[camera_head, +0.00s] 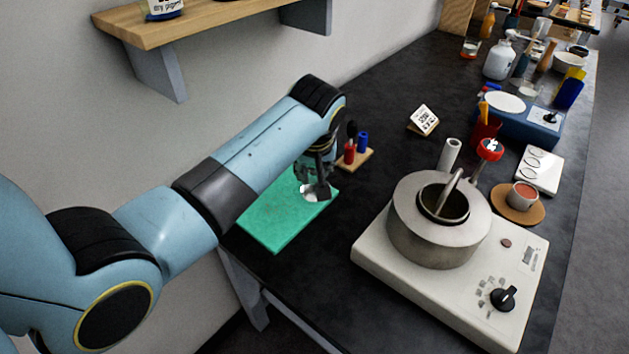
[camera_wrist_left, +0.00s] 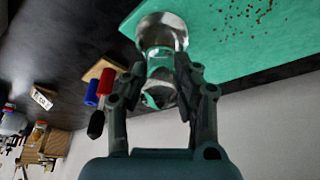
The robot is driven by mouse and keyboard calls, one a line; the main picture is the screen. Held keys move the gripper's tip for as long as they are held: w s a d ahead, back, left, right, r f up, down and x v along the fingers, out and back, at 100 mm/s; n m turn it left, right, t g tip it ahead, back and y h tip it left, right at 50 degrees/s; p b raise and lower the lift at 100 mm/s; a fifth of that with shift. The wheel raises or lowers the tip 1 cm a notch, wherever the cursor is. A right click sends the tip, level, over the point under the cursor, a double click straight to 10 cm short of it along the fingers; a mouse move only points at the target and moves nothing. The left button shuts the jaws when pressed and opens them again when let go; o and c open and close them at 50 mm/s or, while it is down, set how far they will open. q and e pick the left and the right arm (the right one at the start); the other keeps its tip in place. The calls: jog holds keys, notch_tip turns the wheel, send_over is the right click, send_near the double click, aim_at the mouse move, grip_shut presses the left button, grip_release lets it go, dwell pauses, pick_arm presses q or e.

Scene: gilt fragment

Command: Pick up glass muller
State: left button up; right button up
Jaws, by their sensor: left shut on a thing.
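The glass muller (camera_wrist_left: 160,38) is clear, with a wide round base and a narrower grip, and stands at the green mat. In the head view only part of it (camera_head: 309,193) shows, on the green mat (camera_head: 270,226), under my left gripper. My left gripper (camera_head: 318,186) is lowered over the mat, and its fingers (camera_wrist_left: 163,88) are shut on the muller's grip in the left wrist view. I cannot tell whether the base touches the mat. My right gripper is in neither view.
A small wooden stand (camera_head: 355,158) with red and blue handled tools is close beside my left gripper. A steel pot on a white hotplate (camera_head: 448,297) stands to the right. A small display card (camera_head: 424,120) stands behind. Dark bench lies clear between mat and hotplate.

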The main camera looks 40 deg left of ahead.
pick_arm(q)
grip_shut()
jog(key=shift+r, duration=0.1)
notch_tip(320, 180, up, 10)
jog(key=shift+f, duration=0.1)
